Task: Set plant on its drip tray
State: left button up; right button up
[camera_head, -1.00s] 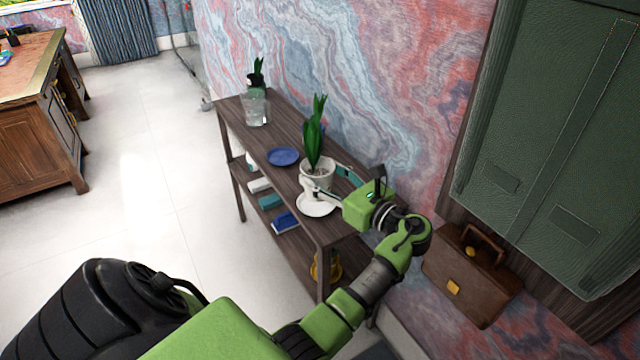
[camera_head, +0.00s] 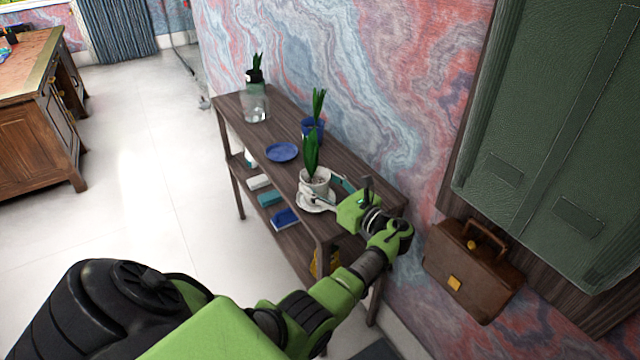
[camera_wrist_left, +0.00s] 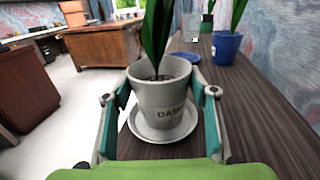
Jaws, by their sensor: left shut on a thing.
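The plant is a green leafy one (camera_head: 311,152) in a light grey-white pot (camera_head: 313,186) with lettering on its side, upright at the near end of the shelf top. My left gripper (camera_head: 322,191) is shut on this pot, with one finger on each side; the pot also shows in the left wrist view (camera_wrist_left: 160,98). A white drip tray (camera_wrist_left: 146,133) lies directly under the pot, its rim showing around the base. Whether the base touches the tray is hard to tell. My right gripper is not in view.
A blue pot with a plant (camera_head: 312,130) stands behind, near the wall. A blue saucer (camera_head: 282,152) lies farther along the dark wooden shelf (camera_head: 262,137). A brown briefcase (camera_head: 470,270) is at the right.

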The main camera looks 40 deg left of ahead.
pick_arm(q)
jog(key=shift+r, duration=0.15)
jog(key=o, duration=1.4)
jog(key=shift+f, duration=0.25)
jog(key=shift+o, duration=0.9)
jog(key=shift+r, duration=0.2)
jog(key=shift+d+f, duration=0.1)
jog(key=shift+d, duration=0.3)
jog(key=d, duration=0.3)
jog(key=d+b, duration=0.1)
jog(key=d, duration=0.5)
jog(key=shift+s+d+b, duration=0.35)
jog(key=shift+d, duration=0.05)
jog(key=shift+s+d, duration=0.1)
jog(key=shift+d, duration=0.7)
